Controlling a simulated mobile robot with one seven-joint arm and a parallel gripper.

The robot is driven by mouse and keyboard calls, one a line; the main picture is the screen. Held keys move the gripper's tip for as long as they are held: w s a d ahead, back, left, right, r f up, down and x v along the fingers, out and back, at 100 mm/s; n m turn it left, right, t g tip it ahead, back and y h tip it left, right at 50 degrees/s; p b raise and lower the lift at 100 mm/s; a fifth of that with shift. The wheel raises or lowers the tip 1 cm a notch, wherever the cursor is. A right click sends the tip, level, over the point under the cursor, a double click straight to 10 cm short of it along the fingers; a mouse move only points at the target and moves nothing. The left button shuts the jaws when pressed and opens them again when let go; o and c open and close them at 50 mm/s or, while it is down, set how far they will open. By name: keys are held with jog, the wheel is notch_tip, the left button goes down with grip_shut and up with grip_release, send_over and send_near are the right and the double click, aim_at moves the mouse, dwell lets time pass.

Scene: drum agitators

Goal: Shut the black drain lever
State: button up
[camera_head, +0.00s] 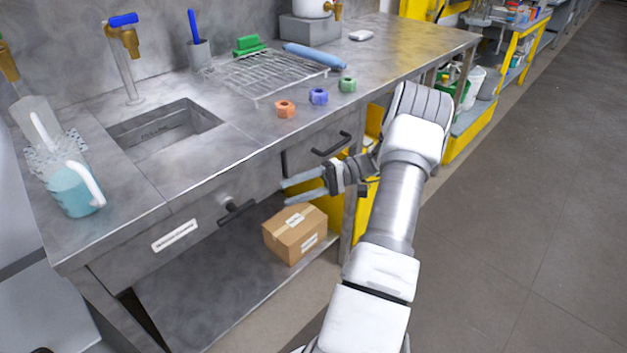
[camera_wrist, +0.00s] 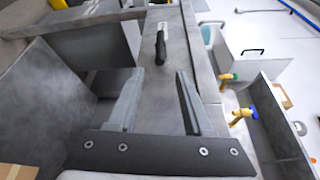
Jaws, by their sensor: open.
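The black drain lever (camera_head: 237,211) is on the front panel of the steel counter, below the sink (camera_head: 165,130). It lies roughly along the panel, by a round metal fitting. In the wrist view the lever (camera_wrist: 161,46) appears ahead of the fingertips, in line with the gap between them. My gripper (camera_head: 287,192) is open and empty, in front of the panel to the right of the lever and apart from it. Its two grey fingers also show in the wrist view (camera_wrist: 157,80), spread apart.
A drawer with a black handle (camera_head: 332,144) is just above and right of my gripper. A cardboard box (camera_head: 295,233) sits on the lower shelf below it. A white label (camera_head: 175,235) is left of the lever. The floor (camera_head: 540,200) at right is clear.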

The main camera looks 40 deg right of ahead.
jog(key=shift+v, duration=2.6)
